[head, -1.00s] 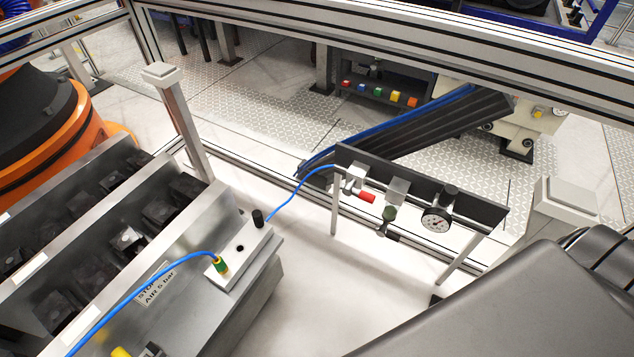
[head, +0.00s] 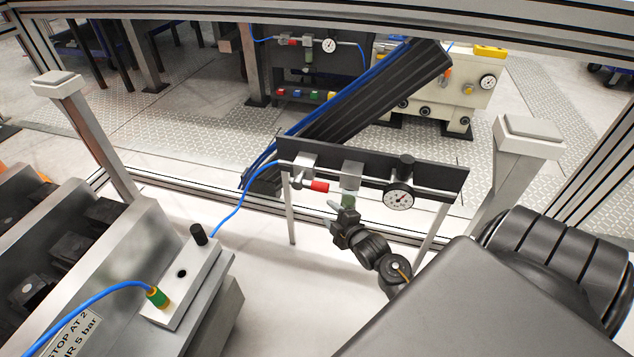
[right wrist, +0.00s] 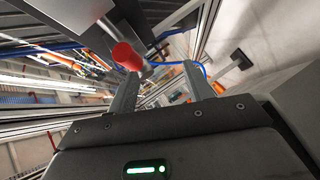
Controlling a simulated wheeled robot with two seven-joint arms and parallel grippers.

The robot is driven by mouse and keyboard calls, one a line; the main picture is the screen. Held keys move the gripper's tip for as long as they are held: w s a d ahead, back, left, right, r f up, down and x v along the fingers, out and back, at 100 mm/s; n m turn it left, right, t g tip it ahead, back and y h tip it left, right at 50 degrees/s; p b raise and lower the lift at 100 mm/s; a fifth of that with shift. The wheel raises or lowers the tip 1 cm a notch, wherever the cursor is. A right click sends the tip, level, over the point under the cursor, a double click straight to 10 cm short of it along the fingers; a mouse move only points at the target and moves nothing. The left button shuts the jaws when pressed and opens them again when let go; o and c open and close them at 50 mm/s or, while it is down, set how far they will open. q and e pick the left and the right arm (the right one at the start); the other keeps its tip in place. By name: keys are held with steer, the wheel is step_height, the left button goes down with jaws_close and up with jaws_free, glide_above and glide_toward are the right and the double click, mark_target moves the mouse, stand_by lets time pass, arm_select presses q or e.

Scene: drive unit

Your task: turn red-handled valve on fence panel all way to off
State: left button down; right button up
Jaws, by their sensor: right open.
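The red valve handle (head: 319,186) sits near the left end of the dark fence panel (head: 436,183), pointing right along the pipe. My right gripper (head: 340,206) is in front of the panel, just below and right of the handle, close to the filter bowl. In the right wrist view the fingers (right wrist: 161,85) are apart with nothing held between them. There the handle's red end (right wrist: 127,56) shows by the tip of the left finger; I cannot tell whether they touch. My left gripper is not in view.
A pressure gauge (head: 398,198) and a filter bowl (head: 349,199) hang right of the handle. A blue hose (head: 234,211) runs from the panel's left end. A metal fixture (head: 190,290) stands at lower left. Another panel with a red handle (head: 291,41) is far behind.

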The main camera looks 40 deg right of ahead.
steer(key=n+t, duration=0.1)
glide_toward(321, 189)
steer(key=x, duration=0.2)
steer(key=shift+h, duration=0.3)
steer(key=b+x, duration=0.2)
steer(key=x, duration=0.8)
steer(key=shift+a+f, duration=0.15)
steer(key=shift+w, duration=0.45)
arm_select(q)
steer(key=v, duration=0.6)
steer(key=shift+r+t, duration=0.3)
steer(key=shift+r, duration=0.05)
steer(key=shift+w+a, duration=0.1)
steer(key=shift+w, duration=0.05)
arm_select(e)
jaws_close()
